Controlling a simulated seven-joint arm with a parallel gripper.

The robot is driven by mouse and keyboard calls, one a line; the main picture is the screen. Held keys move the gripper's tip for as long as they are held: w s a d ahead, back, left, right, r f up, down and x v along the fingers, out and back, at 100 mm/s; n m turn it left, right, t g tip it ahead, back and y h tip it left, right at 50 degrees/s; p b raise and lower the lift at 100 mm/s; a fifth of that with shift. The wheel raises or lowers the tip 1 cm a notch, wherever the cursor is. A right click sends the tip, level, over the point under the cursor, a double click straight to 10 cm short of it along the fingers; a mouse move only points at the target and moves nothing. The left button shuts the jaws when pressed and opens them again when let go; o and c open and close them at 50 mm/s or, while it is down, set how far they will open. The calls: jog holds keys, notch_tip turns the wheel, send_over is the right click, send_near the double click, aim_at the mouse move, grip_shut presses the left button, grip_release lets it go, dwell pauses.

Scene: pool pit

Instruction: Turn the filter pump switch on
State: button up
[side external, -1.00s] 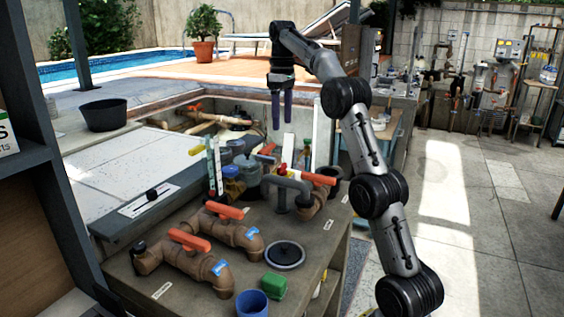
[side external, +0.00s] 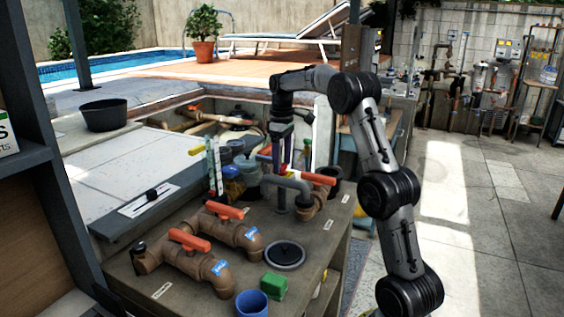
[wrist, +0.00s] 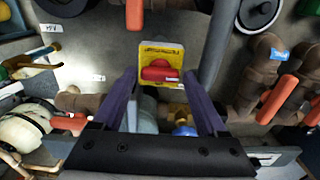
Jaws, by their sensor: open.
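A red rotary knob on a square yellow plate, which looks like the filter pump switch (wrist: 160,72), shows in the wrist view just beyond and between my fingertips. In the side view it is mostly hidden behind my gripper. My gripper (side external: 281,160) points down over the back of the bench, among the pipes. In the wrist view my gripper (wrist: 160,88) is open, with one purple finger on each side of the knob. Nothing is held. I cannot tell whether the fingertips touch the plate.
A grey bent pipe (side external: 285,181) and orange-handled valves (side external: 225,209) stand close by. A round black-lidded disc (side external: 285,254), a green block (side external: 273,286) and a blue cup (side external: 252,303) are at the bench front. A black knob (side external: 152,194) sits on a labelled plate at left.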

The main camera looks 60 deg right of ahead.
jog(key=shift+f, duration=0.2)
jog(key=c, duration=1.1)
